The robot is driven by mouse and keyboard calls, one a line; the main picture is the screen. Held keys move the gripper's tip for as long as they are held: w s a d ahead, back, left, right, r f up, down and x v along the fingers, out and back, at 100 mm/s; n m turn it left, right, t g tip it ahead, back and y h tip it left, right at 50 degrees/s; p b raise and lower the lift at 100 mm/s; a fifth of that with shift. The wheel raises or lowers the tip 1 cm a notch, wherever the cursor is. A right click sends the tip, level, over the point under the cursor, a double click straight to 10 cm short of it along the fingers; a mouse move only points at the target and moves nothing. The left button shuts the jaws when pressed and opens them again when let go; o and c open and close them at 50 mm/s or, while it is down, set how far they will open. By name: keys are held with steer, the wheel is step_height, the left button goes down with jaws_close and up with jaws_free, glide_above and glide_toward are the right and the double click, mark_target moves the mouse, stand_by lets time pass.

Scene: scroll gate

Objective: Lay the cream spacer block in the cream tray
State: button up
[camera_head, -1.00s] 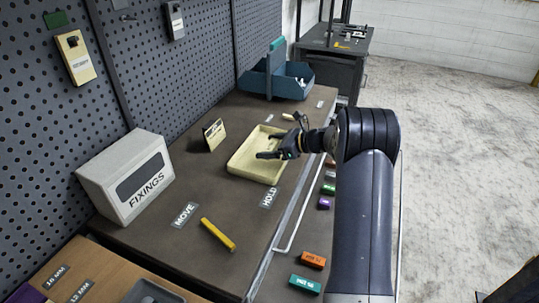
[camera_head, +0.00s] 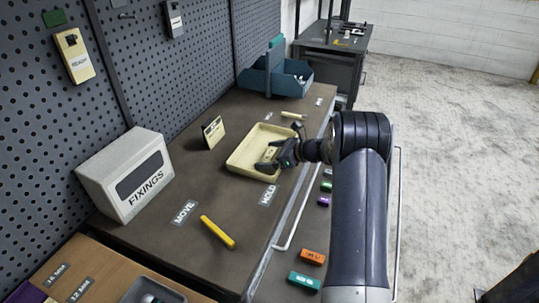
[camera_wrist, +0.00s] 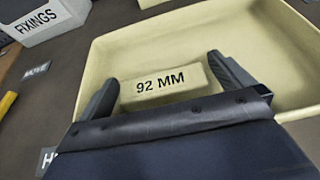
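The cream spacer block (camera_wrist: 163,84), marked 92 MM, lies inside the cream tray (camera_wrist: 105,58) in the wrist view, its lower part hidden by my gripper body. In the head view the block (camera_head: 270,154) shows small in the near part of the tray (camera_head: 243,153). My gripper (camera_head: 276,149) is low over the tray's right side, fingers spread. In the wrist view my gripper (camera_wrist: 163,72) has one finger by each end of the block. Whether a finger touches it is unclear.
A small sign (camera_head: 213,132) stands left of the tray. A pale yellow bar (camera_head: 293,115) lies beyond it, before a blue bin (camera_head: 275,75). A yellow bar (camera_head: 217,232) and the FIXINGS box (camera_head: 127,174) are nearer. Colored blocks line the lower right ledge.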

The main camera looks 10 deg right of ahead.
steer(key=shift+r, duration=0.2)
steer(key=b+v, duration=0.1)
steer(key=v, duration=1.1)
stand_by(0.3)
